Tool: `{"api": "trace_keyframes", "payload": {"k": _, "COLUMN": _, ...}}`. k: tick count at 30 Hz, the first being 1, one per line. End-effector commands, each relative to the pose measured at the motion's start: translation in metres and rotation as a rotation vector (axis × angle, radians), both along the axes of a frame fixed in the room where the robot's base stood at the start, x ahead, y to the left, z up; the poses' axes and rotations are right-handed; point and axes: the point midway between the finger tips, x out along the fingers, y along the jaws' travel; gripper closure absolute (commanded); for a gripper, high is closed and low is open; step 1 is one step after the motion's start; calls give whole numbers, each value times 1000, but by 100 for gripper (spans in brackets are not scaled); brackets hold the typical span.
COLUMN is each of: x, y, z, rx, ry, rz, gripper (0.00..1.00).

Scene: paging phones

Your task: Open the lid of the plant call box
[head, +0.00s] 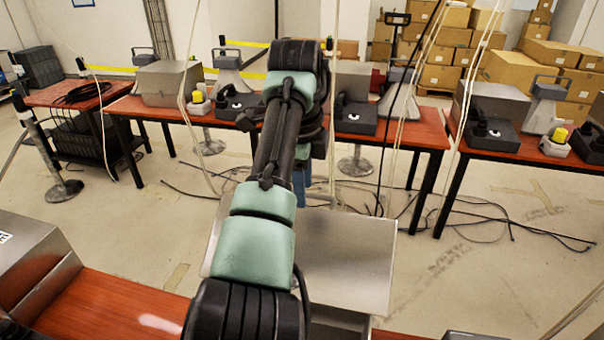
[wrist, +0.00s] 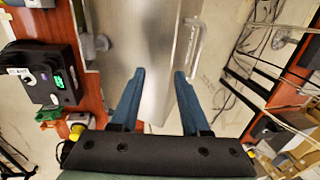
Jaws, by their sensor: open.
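The plant call box is a grey metal box on the red-brown table; its broad smooth panel, which looks like the lid (head: 350,250), reaches past the table edge over the floor. In the wrist view the lid (wrist: 150,40) fills the upper middle, with a pale bar handle (wrist: 194,45) along its right side. How far the lid stands open I cannot tell. My gripper (wrist: 159,75) has two blue fingers spread apart with nothing between them. The fingers point towards the metal panel, left of and below the handle; contact is unclear.
A black phone unit with a green display (wrist: 45,75) stands on the table left of the box. Another metal box (head: 30,260) is at the left in the head view. Tables with more phones (head: 355,118) stand behind; cables (head: 455,235) lie on the floor and hang down.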

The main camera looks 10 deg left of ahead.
Motion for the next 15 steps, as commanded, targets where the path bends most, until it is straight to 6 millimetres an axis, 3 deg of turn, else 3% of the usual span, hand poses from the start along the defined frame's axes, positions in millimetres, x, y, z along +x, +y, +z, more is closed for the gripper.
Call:
{"api": "trace_keyframes", "payload": {"k": 6, "x": -8, "y": 1, "z": 38, "rx": 1, "ry": -2, "rz": 1, "gripper": 54}}
{"api": "trace_keyframes", "payload": {"k": 15, "x": -11, "y": 0, "z": 53, "rx": 0, "ry": 2, "rz": 1, "gripper": 54}}
